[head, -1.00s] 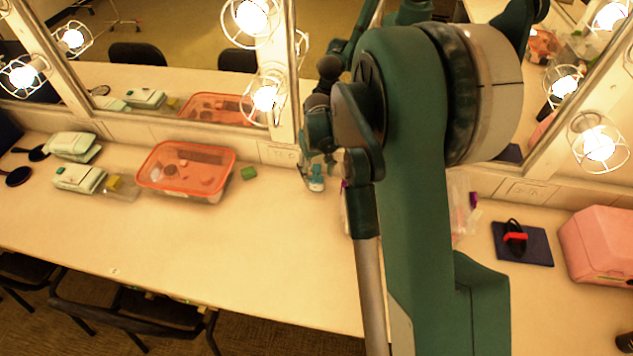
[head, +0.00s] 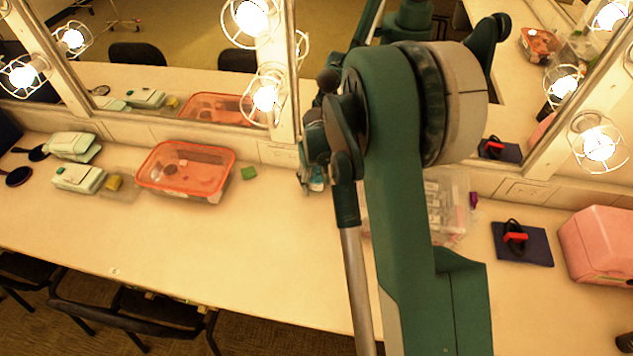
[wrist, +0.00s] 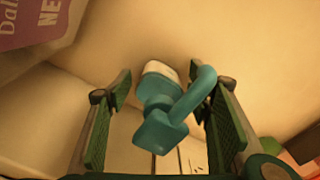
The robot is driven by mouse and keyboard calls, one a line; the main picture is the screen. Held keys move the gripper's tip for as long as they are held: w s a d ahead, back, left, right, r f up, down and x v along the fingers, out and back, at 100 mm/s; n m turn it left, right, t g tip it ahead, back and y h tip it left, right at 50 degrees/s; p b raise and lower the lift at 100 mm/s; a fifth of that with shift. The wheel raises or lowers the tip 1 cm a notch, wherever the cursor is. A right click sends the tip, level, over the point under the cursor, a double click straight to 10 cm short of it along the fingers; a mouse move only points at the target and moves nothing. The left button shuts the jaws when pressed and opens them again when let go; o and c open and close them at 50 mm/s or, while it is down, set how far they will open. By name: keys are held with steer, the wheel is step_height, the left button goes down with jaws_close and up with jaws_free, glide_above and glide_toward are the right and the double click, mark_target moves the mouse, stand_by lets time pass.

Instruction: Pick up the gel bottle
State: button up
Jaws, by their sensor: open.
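The gel bottle has a teal pump head with a curved spout, and in the wrist view the gel bottle (wrist: 160,125) shows between the two fingers. Its white-labelled lower part is partly visible there. In the head view the gel bottle (head: 317,181) is a small teal and pale shape on the counter by the mirror post, partly hidden by my arm. My gripper (wrist: 166,112) is open, with a green padded finger on each side of the pump head and gaps visible between. In the head view my gripper (head: 308,180) is small and mostly hidden by my arm.
A clear box (head: 447,205) stands right, partly behind my arm. A navy pad (head: 535,243) and pink case (head: 602,245) lie further right. The front counter is clear at left.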

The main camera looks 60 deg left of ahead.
steer(key=c, duration=1.1)
steer(key=shift+o, duration=0.2)
steer(key=shift+r, duration=0.2)
steer(key=shift+r, duration=4.85)
